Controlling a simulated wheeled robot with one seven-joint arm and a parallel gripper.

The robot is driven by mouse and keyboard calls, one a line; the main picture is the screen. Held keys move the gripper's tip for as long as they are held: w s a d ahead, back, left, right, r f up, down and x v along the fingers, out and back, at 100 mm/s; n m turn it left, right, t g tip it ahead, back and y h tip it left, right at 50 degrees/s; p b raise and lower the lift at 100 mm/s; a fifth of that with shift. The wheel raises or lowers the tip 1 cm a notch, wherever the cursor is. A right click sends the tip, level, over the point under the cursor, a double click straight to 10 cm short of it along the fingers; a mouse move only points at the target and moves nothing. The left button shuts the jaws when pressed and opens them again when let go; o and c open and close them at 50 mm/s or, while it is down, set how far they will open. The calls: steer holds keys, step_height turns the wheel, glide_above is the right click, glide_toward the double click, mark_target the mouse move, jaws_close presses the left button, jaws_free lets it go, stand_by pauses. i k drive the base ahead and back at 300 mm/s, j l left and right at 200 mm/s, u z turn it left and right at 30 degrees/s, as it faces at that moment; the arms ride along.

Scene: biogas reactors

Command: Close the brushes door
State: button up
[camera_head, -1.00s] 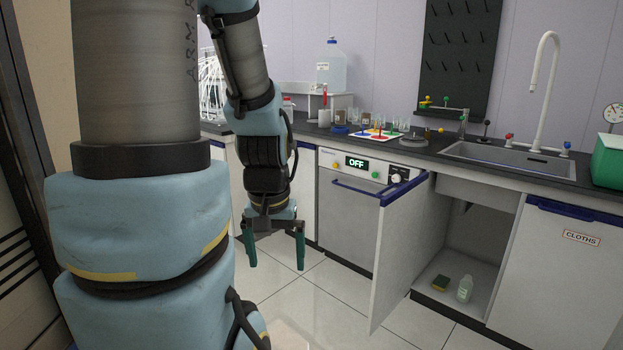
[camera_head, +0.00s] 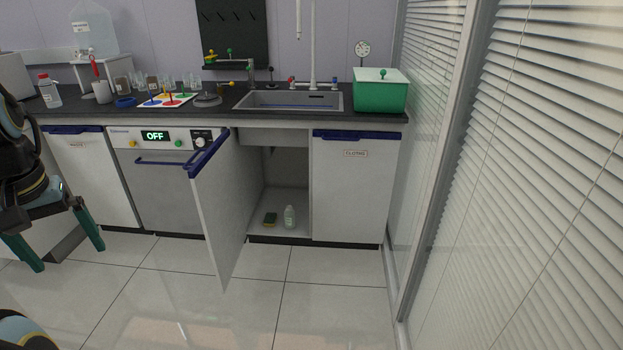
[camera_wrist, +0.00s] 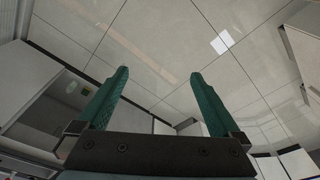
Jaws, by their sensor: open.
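One cabinet door (camera_head: 226,205) under the sink stands wide open, swung out toward the room with its blue handle (camera_head: 208,155) at the top left. Its front label is not visible, so I cannot read whether it says brushes. The open cabinet (camera_head: 290,180) behind it holds a yellow-green sponge (camera_head: 270,219) and a small clear bottle (camera_head: 290,217). My gripper (camera_head: 70,258) is at the left edge of the head view, apart from the door, with green fingers spread and empty. In the wrist view the open fingers (camera_wrist: 159,73) point over bare floor tiles.
The closed cloths door (camera_head: 355,190) is right of the opening. A dishwasher-like appliance (camera_head: 165,190) reading OFF is on the left, partly behind the open door. Glass partition with blinds (camera_head: 540,180) bounds the right. The tiled floor (camera_head: 190,300) in front is clear.

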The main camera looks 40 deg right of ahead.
mark_target(213, 179)
steer(key=i+j+u, duration=0.2)
steer(key=i, duration=1.15)
steer(key=i+l+u, duration=0.15)
steer(key=i, duration=1.2)
steer(key=l, duration=0.1)
